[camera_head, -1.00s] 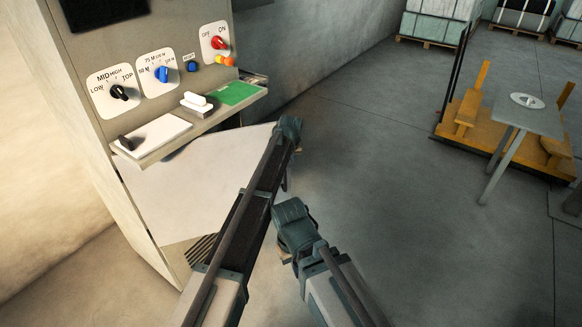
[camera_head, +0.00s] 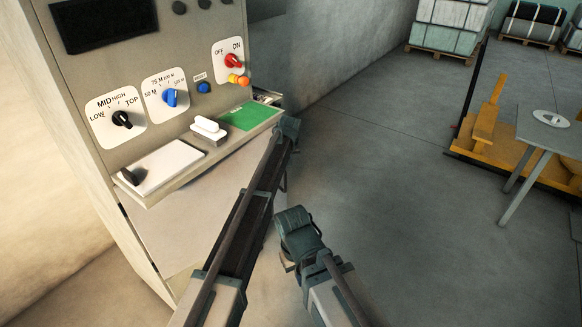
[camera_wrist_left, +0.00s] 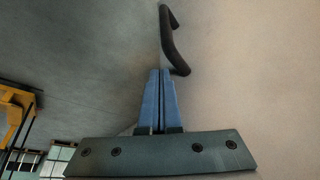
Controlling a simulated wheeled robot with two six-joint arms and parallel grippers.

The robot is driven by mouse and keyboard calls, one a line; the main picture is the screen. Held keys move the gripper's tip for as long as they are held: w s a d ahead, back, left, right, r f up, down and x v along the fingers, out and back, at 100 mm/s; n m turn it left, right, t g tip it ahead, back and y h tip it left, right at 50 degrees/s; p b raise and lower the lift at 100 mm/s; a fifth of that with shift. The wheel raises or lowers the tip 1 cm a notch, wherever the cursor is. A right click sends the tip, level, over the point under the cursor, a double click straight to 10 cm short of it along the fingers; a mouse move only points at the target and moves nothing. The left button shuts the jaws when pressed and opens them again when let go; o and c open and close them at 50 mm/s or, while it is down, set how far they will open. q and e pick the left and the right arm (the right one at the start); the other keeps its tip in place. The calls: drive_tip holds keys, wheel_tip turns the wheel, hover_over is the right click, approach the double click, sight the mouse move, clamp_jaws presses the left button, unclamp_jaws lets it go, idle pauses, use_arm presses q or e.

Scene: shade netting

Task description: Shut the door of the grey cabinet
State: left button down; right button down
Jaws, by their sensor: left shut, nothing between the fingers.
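The grey cabinet (camera_head: 92,148) stands at the left of the head view. Its pale door (camera_head: 175,225) shows below the control shelf, partly behind my left arm; how far it stands open I cannot tell. In the left wrist view the door's surface (camera_wrist_left: 245,80) fills the right side, with a black bar handle (camera_wrist_left: 174,42) at its edge. My left gripper (camera_wrist_left: 160,74) is shut and empty, its blue fingertips just below the handle in the picture. Whether they touch the door is unclear. In the head view the left fingers are hidden. My right gripper's fingers are not visible.
The control shelf (camera_head: 215,165) juts out above the door, with knobs on the panel above. Bare floor (camera_head: 400,170) lies to the right. A grey table (camera_head: 545,128) beside a yellow-orange bench (camera_head: 484,125) and pallets of wrapped goods (camera_head: 452,28) stand farther off.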

use_arm(q)
drive_tip(key=shift+w+a+n, duration=0.15)
drive_tip(key=shift+w+a, duration=0.3)
drive_tip(key=shift+w, duration=0.25)
drive_tip(key=shift+w+a+n, duration=0.15)
drive_tip(key=shift+w+a, duration=0.25)
drive_tip(key=shift+w, duration=0.3)
drive_tip(key=shift+s, duration=0.1)
